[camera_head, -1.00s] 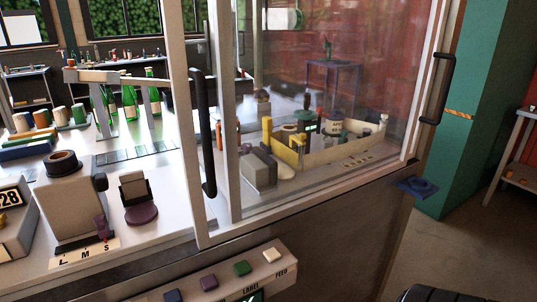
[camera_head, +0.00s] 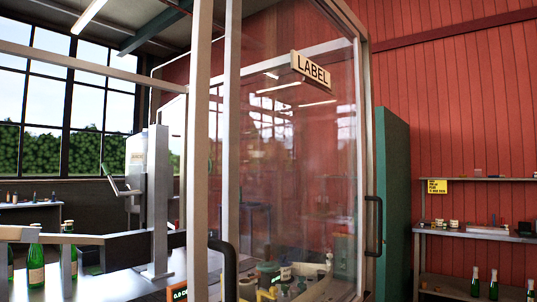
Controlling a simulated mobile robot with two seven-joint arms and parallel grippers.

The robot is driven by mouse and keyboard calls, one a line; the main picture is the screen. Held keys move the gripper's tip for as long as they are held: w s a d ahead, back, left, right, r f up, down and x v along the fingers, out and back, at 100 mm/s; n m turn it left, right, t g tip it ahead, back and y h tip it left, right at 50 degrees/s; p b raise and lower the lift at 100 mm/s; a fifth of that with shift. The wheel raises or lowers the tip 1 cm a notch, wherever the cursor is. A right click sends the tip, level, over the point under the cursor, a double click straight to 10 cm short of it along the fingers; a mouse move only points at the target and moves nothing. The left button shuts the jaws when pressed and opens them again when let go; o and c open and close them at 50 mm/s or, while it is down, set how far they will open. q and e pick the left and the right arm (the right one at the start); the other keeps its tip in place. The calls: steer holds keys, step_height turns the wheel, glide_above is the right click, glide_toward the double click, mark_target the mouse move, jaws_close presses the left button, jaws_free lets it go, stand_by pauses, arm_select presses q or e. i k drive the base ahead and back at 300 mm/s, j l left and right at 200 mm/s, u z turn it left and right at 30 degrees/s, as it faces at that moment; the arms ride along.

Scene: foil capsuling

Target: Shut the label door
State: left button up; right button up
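The label door is a tall clear panel (camera_head: 295,150) in a grey metal frame, with a LABEL sign (camera_head: 311,69) behind or on it near the top. A black handle (camera_head: 374,226) stands on the right edge of the frame. Another black handle (camera_head: 229,268) shows at the lower left, by the left uprights. I cannot tell which handle belongs to the label door, or whether the door is fully shut. Neither of my grippers shows in this view.
Green bottles (camera_head: 36,262) stand on the metal worktop at the left. Several small items sit low behind the clear panel. A green cabinet or post (camera_head: 391,200) is right of the frame. A shelf (camera_head: 475,234) with bottles stands against the red wall.

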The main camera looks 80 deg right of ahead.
mark_target(197, 244)
steer(key=z, duration=2.95)
steer(key=i+l, duration=0.1)
steer(key=l, duration=0.3)
steer(key=i+l+z, duration=0.1)
steer(key=l, duration=0.25)
